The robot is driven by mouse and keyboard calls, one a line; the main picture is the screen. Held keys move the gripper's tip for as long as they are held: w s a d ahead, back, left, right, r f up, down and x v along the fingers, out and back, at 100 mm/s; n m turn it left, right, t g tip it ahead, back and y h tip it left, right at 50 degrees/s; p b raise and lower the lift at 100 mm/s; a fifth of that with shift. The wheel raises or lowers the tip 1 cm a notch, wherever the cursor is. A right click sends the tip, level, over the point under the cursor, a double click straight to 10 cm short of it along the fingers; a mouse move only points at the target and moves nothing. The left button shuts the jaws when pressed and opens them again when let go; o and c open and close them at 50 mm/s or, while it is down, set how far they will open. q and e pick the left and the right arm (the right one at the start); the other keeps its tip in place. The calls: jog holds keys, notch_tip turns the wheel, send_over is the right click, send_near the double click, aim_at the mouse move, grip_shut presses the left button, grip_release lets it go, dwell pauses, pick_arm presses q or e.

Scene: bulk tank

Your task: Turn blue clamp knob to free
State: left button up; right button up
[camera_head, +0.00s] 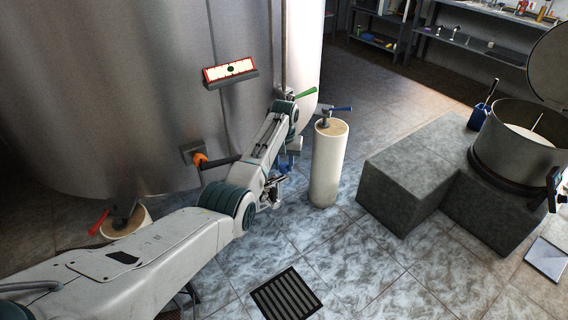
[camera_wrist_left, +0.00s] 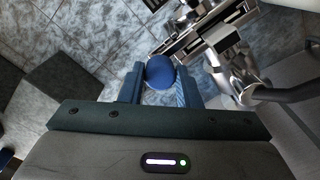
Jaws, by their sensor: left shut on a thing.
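The blue clamp knob (camera_wrist_left: 160,71) is a round ball in the left wrist view, at the end of a metal clamp (camera_wrist_left: 205,42). My left gripper (camera_wrist_left: 159,82) has one blue finger on each side of the knob and is shut on it. In the head view my left gripper (camera_head: 284,166) points down beside the tank, and my wrist and forearm hide much of it. The metal clamp (camera_head: 271,190) shows just below it, and the knob itself cannot be made out there. My right gripper is in neither view.
A large steel tank (camera_head: 110,90) fills the left. A cream cylinder (camera_head: 327,170) with a blue-handled valve (camera_head: 335,109) stands right of my gripper. Grey blocks (camera_head: 405,175) and an open round vessel (camera_head: 515,150) stand farther right. A floor grate (camera_head: 286,295) lies in front.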

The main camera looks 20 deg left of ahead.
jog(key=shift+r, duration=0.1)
pick_arm(q)
jog(key=n+p, duration=0.4)
jog(key=n, duration=0.1)
jog(key=shift+r+n, duration=0.15)
jog(key=shift+n, duration=0.55)
jog(key=n+p, duration=0.1)
jog(key=n, duration=0.4)
jog(key=shift+p, duration=0.35)
jog(key=n, duration=0.6)
jog(key=shift+n+p, duration=0.3)
jog(key=shift+p, duration=0.1)
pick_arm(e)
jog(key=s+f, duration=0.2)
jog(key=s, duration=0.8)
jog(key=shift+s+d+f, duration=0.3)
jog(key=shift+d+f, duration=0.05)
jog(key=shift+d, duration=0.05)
pick_arm(q)
jog(key=o, duration=1)
